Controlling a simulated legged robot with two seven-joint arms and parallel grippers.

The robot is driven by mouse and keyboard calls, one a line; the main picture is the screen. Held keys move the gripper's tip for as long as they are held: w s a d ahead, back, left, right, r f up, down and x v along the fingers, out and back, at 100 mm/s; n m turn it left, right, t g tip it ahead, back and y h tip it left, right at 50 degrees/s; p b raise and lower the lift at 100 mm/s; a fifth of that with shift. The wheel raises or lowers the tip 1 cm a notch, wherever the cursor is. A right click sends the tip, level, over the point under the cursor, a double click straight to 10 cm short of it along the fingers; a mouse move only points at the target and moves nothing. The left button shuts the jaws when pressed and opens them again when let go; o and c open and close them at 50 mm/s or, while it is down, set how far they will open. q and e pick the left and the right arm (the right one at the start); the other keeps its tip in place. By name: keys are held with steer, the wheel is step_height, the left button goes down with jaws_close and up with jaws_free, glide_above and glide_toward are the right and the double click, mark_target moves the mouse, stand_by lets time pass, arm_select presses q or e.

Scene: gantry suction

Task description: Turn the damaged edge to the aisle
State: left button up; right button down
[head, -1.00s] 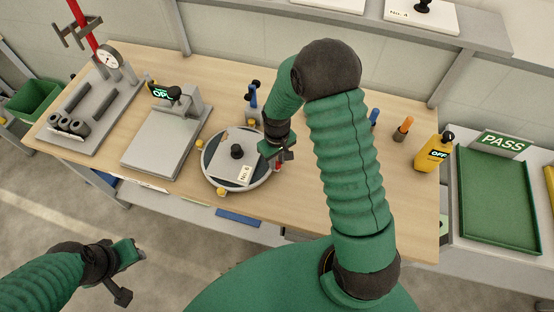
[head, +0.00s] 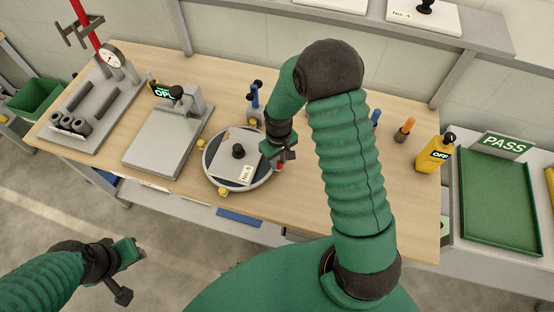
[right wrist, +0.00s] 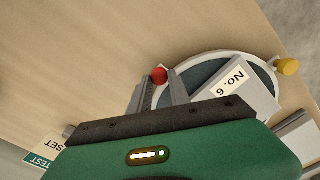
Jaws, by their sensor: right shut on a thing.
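A round turntable (head: 209,176) with a pale rim and dark top stands on the bench. A grey plate (head: 229,167) with a black knob and a "No. 6" label lies on it; the plate also shows partly in the right wrist view (right wrist: 258,98). Yellow knobs (head: 224,191) and one red knob (right wrist: 158,75) sit around the rim. My right gripper (head: 282,156) is at the rim's right side, its fingers shut on the red knob. My left gripper (head: 131,251) hangs in front of the bench, away from the turntable; its finger gap is unclear.
A grey block stand (head: 153,148) and a gauge stand (head: 105,108) are left of the turntable. Blue and orange pegs (head: 404,129) and a yellow "OFF" device (head: 433,154) stand right. A green PASS tray (head: 506,238) is far right. Bench space right of the turntable is partly hidden by my arm.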

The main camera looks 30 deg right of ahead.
steer(key=shift+s+d+f, duration=0.2)
steer(key=shift+s+d, duration=0.05)
steer(key=shift+d, duration=0.05)
steer(key=shift+w+d+n, duration=1.15)
steer(key=shift+w+n, duration=0.2)
steer(key=shift+n, duration=0.25)
steer(key=shift+w+d+n+p, duration=0.1)
steer(key=shift+w+d+n, duration=0.2)
steer(key=shift+w+n, duration=0.3)
steer(key=shift+w+d+n+p, duration=0.15)
steer(key=shift+w+d+n, duration=0.25)
steer(key=shift+w, duration=0.3)
steer(key=shift+w+d+n+p, duration=0.1)
steer(key=shift+w+d+n, duration=0.1)
steer(key=shift+w+n, duration=0.45)
steer(key=shift+w+d+n, duration=0.15)
steer(key=shift+w+n, duration=0.6)
steer(key=shift+w, duration=0.15)
steer(key=shift+w+d+n, duration=0.15)
steer(key=shift+w+n, duration=0.55)
steer(key=shift+w, duration=0.2)
steer(key=shift+w+a+r+n+b, duration=0.15)
steer(key=shift+w+n+b, duration=0.25)
steer(key=shift+w+n, duration=1)
steer(key=shift+w, duration=0.25)
